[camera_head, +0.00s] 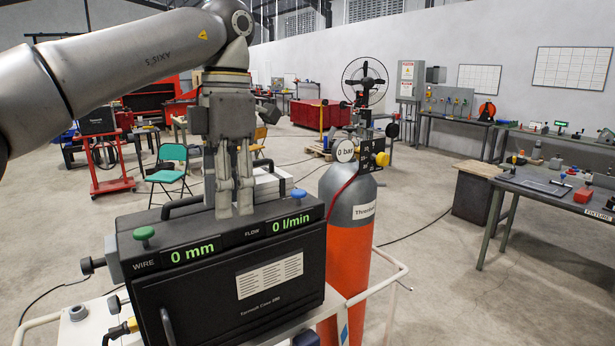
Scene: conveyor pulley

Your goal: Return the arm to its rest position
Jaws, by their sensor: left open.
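My left arm comes in from the left at the top of the head view and bends down at the wrist. My left gripper (234,208) points down, with its fingertips just over or in front of the top of a black welding machine (230,290); I cannot tell if they touch it. The gripper is open, and nothing shows between its fingers. The machine has green displays reading 0 mm and 0 l/min, a green knob (144,234) at left and a blue knob (298,194) at right. My right gripper is not in view.
A grey and orange gas cylinder (349,235) stands right of the machine, close to the gripper. A white cart rail (392,284) runs at the right. A workbench (535,187) with tools stands far right. A teal chair (169,169) is behind. The floor between is open.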

